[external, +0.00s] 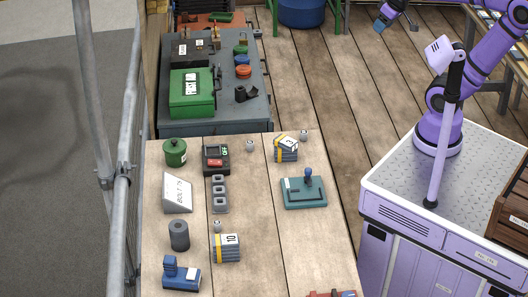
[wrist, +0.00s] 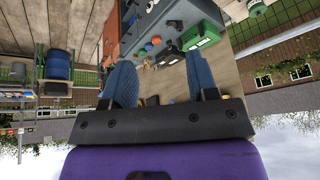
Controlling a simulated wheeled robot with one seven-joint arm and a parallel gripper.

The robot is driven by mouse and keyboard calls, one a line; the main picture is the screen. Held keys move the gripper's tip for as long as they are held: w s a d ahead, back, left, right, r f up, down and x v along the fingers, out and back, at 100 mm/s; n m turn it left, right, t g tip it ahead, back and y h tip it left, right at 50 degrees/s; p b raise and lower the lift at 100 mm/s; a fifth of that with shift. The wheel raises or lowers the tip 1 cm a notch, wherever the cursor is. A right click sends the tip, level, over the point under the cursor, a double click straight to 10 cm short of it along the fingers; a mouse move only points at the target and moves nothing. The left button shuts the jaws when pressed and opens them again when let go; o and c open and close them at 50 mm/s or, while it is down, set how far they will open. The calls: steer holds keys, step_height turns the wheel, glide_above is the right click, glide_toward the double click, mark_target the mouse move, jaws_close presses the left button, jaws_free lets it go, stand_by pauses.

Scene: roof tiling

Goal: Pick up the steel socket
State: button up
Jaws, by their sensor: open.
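Several small grey metal pieces that look like sockets stand on the wooden table (external: 300,240) in the external view. One small socket (external: 250,145) is near the back middle, one (external: 304,134) is by the back right, and one (external: 217,226) is behind a blue-grey box marked 10. I cannot tell which is the steel socket. My gripper (external: 381,24) is up at the top right of the external view, well away from the table. In the wrist view my gripper (wrist: 160,64) has its two blue fingers apart with nothing between them.
The table also holds a grey three-hole block (external: 220,194), a green pot (external: 175,152), a BOLT 75 sign (external: 177,193), a dark cylinder (external: 179,235), a teal device (external: 304,192) and strapped boxes (external: 226,248). A grey bench (external: 200,128) with a green case (external: 192,92) stands behind.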

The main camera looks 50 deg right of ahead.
steer(key=w+a+n+g+y, duration=0.1)
steer(key=w+a, duration=1.2)
steer(key=w, duration=0.2)
steer(key=w+a+f, duration=0.4)
steer(key=w+a, duration=0.1)
steer(key=a, duration=0.4)
steer(key=n+g, duration=0.1)
steer(key=n, duration=0.3)
glide_above(217, 222)
steer(key=s+d, duration=0.2)
step_height(217, 222, down, 34)
steer(key=f, duration=0.1)
steer(key=x, duration=1)
steer(key=shift+s+a, duration=0.3)
steer(key=shift+a, duration=0.05)
steer(key=shift+c, duration=0.2)
